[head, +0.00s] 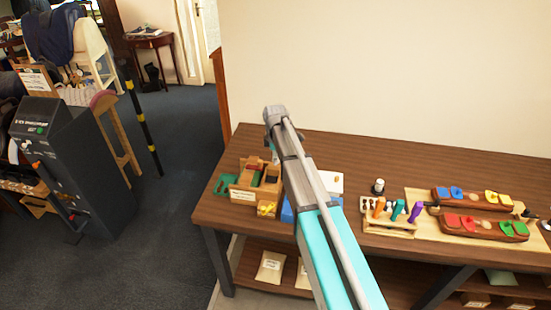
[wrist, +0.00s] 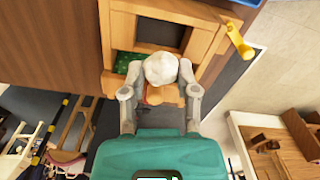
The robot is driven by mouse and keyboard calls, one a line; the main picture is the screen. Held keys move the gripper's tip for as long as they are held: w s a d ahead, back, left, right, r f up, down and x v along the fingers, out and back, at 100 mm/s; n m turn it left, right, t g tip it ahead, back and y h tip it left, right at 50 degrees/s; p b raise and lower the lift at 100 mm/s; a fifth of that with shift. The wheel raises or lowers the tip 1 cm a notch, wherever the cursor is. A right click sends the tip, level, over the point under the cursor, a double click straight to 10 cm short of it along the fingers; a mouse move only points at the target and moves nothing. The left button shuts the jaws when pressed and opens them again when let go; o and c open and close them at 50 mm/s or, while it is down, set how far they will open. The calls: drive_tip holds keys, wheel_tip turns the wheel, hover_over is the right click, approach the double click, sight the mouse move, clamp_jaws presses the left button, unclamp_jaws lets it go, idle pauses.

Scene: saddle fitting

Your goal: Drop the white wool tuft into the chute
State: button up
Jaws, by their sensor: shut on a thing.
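The white wool tuft (wrist: 161,66) is held between the two fingers of my gripper (wrist: 160,92) in the wrist view. The fingers are shut on its lower part, and the round white top sticks out beyond them. Behind the tuft is a wooden box (wrist: 122,28) with a dark square opening (wrist: 162,34). The tuft overlaps the lower edge of this opening in the picture; I cannot tell its height above it. In the head view the wooden box (head: 243,186) stands at the table's left end. My arm hides the tuft there. I cannot tell which opening is the chute.
A yellow crank (wrist: 239,40) sticks out from the box's side. The dark wooden table (head: 330,147) also bears a rack (head: 388,225) of coloured handles and two trays of coloured pieces (head: 470,197) at right. A black machine (head: 62,150) stands on the floor at left.

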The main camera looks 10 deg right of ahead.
drive_tip(key=shift+f, duration=0.15)
drive_tip(key=shift+f+b, duration=2.85)
drive_tip(key=shift+b, duration=0.05)
drive_tip(key=o, duration=1)
drive_tip(key=shift+r, duration=0.15)
wheel_tip(320, 180, up, 6)
drive_tip(key=p, duration=0.6)
drive_tip(key=s+d+f+b, duration=0.2)
drive_tip(key=s, duration=1)
drive_tip(key=s+d+f+b, duration=0.1)
drive_tip(key=s+f, duration=0.1)
drive_tip(key=s, duration=1.1)
drive_tip(key=shift+s+d+b, duration=0.15)
drive_tip(key=shift+d+b, duration=0.25)
